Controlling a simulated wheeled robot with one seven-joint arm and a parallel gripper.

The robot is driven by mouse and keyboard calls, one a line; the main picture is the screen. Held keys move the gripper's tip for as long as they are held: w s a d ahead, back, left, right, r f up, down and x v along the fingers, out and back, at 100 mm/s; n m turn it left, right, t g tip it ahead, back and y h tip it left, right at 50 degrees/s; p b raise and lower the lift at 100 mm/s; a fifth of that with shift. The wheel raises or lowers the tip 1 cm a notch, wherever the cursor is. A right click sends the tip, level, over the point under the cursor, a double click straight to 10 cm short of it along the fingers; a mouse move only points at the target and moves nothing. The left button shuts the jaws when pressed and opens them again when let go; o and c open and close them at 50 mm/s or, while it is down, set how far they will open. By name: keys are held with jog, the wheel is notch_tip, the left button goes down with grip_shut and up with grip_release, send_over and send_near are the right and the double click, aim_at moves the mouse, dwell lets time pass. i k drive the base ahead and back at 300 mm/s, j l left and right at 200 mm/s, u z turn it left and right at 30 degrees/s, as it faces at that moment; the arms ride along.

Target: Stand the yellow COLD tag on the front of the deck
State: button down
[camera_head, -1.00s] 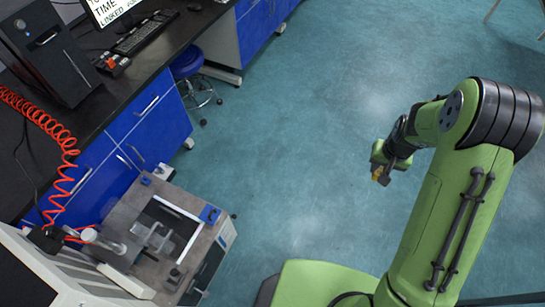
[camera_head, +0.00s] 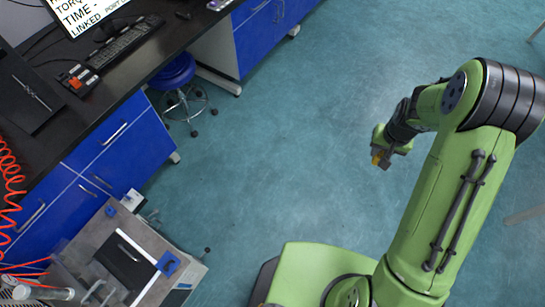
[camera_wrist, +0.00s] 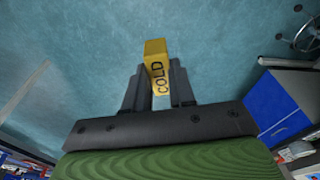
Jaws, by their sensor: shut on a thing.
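The yellow COLD tag (camera_wrist: 155,66) is held between the fingers of my gripper (camera_wrist: 158,86) in the wrist view, with its black lettering facing the camera. In the head view my gripper (camera_head: 382,158) hangs over open floor at the right, and a small bit of the yellow tag (camera_head: 376,160) shows at its tip. The deck (camera_head: 97,237), a grey-brown machine top with a dark slot, is at the lower left, well apart from my gripper. Its near end is cut off by the frame.
A black bench (camera_head: 60,125) with blue cabinets (camera_head: 85,180) runs along the left, carrying a keyboard (camera_head: 125,45) and a monitor (camera_head: 85,10). A blue stool (camera_head: 175,75) stands by it. A red coiled hose (camera_head: 10,180) hangs at the left edge. The floor between is clear.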

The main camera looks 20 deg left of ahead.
aim_at(145, 232)
jog(key=i+j+u, duration=0.1)
jog(key=i+u, duration=0.75)
jog(key=i+l+u, duration=0.1)
jog(key=i+u, duration=0.15)
jog(key=u, duration=0.2)
jog(key=i+l+u, duration=0.25)
jog(key=u, duration=0.15)
jog(key=i+u, duration=0.15)
jog(key=u, duration=0.3)
jog(key=i+u, duration=0.15)
jog(key=u, duration=0.3)
jog(key=i+u, duration=0.2)
jog(key=u, duration=0.25)
jog(key=i+l+u, duration=0.1)
jog(key=u, duration=0.35)
jog(key=i+l+u, duration=0.1)
jog(key=l+u, duration=0.15)
jog(key=u, duration=0.2)
jog(key=i+u, duration=0.15)
jog(key=u, duration=0.3)
jog(key=i+l+u, duration=0.1)
jog(key=u, duration=0.3)
jog(key=i+l+u, duration=0.1)
jog(key=i+u, duration=0.15)
jog(key=u, duration=0.2)
jog(key=i+l+u, duration=0.1)
jog(key=u, duration=0.35)
jog(key=i+l+u, duration=0.1)
jog(key=l+u, duration=0.2)
jog(key=u, duration=0.15)
